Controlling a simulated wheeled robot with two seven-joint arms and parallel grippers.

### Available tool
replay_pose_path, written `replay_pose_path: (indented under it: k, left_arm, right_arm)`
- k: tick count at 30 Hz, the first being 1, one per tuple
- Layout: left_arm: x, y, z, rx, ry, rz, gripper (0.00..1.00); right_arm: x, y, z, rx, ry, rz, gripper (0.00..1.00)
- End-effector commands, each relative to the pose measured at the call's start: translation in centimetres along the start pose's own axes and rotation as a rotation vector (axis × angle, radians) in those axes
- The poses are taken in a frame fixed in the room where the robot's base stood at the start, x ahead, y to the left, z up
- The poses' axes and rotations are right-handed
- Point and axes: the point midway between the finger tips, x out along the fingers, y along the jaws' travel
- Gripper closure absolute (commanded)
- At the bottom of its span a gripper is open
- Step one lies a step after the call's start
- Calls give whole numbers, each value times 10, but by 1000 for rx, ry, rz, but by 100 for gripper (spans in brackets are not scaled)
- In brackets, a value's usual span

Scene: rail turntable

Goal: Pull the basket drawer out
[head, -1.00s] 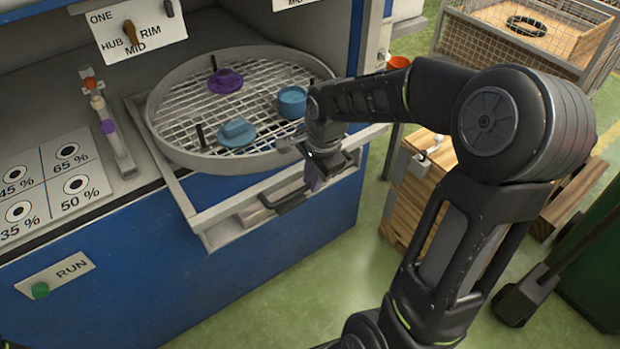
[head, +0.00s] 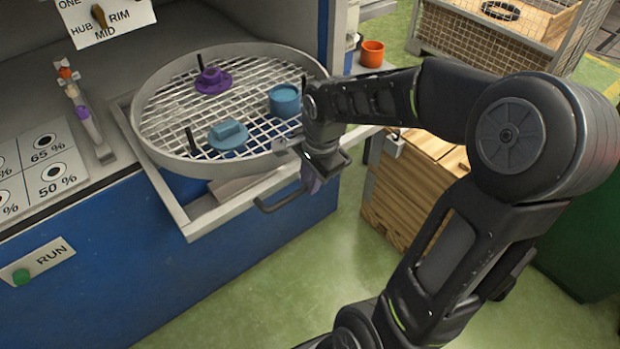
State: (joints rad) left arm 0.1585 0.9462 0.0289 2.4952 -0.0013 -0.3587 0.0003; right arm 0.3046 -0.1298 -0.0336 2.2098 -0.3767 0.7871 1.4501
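The basket drawer (head: 168,198) is a pale frame, partly out of the blue cabinet. It carries a round wire basket (head: 170,150) with a purple flanged part (head: 213,80), a blue block-topped part (head: 228,136) and a blue cup-like part (head: 285,101) in it. A dark bar handle (head: 279,202) is on the drawer front. My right gripper (head: 314,181) points down at the handle's right end; its fingers look closed on it, though the wrist hides part of the grip. My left gripper is not in view.
The blue cabinet (head: 120,275) has a green RUN button (head: 21,277) and percentage panel (head: 40,165). A wooden crate (head: 425,190) stands right of the drawer, with an orange cup (head: 372,54) behind. Green floor (head: 270,300) in front is clear except for my arm.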

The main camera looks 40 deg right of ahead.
Motion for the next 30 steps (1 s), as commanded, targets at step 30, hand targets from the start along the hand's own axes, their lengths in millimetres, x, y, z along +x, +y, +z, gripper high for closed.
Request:
replay_pose_path:
  k: [30]
  left_arm:
    - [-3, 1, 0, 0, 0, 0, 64]
  right_arm:
    - [-67, -1, 0, 1, 1, -5, 64]
